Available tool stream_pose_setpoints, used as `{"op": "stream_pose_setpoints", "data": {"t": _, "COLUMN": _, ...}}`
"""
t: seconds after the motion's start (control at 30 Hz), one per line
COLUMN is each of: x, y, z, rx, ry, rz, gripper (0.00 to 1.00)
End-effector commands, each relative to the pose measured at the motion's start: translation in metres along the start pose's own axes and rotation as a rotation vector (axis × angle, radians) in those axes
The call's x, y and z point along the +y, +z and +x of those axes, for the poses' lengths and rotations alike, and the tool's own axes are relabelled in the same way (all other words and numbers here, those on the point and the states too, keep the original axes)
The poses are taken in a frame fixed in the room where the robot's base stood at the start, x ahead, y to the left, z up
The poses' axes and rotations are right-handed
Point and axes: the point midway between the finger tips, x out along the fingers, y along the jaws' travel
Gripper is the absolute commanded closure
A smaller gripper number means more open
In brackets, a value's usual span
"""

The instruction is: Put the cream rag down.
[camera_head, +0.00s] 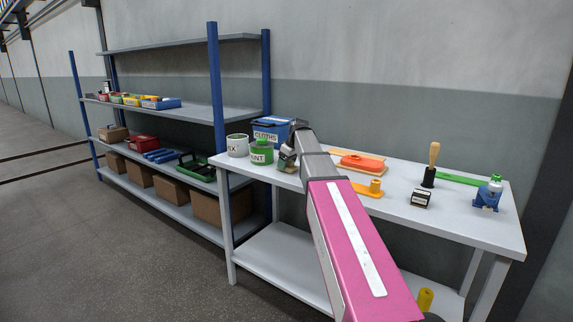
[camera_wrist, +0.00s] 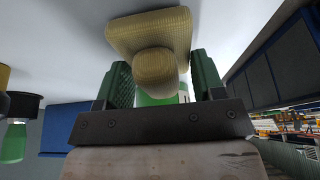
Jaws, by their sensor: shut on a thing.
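My gripper (camera_wrist: 162,78) is shut on the cream rag (camera_wrist: 148,30), which shows in the wrist view as a ribbed, yellowish bundle between and beyond the two green fingers. In the head view my gripper (camera_head: 286,160) is over the left end of the grey workbench (camera_head: 330,163), just right of the green pot (camera_head: 261,152). The rag is small and mostly hidden there by my gripper. I cannot tell whether it touches the bench top. The blue bin labelled CLOTHS (camera_head: 271,133) stands behind my gripper.
A white pot (camera_head: 237,145) stands left of the green one. A blue-posted shelf (camera_head: 214,95) is at left. Bare bench shows towards the front.

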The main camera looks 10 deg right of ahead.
Motion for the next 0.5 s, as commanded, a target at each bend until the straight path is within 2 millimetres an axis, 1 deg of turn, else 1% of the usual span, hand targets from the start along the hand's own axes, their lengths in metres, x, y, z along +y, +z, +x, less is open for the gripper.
{"op": "stream_pose_setpoints", "data": {"t": 0.33, "x": 0.0000, "y": 0.0010, "z": 0.0032, "rx": 0.000, "ry": 0.000, "rz": 0.000, "gripper": 0.98}}
{"op": "stream_pose_setpoints", "data": {"t": 0.37, "x": 0.0001, "y": 0.0012, "z": 0.0036, "rx": 0.000, "ry": 0.000, "rz": 0.000, "gripper": 0.35}}
{"op": "stream_pose_setpoints", "data": {"t": 0.4, "x": 0.0001, "y": 0.0010, "z": 0.0033, "rx": 0.000, "ry": 0.001, "rz": 0.000, "gripper": 0.22}}
{"op": "stream_pose_setpoints", "data": {"t": 0.43, "x": 0.0001, "y": 0.0010, "z": 0.0032, "rx": 0.000, "ry": 0.001, "rz": 0.000, "gripper": 0.12}}
{"op": "stream_pose_setpoints", "data": {"t": 0.5, "x": 0.0001, "y": 0.0010, "z": 0.0031, "rx": 0.000, "ry": 0.001, "rz": 0.000, "gripper": 0.12}}
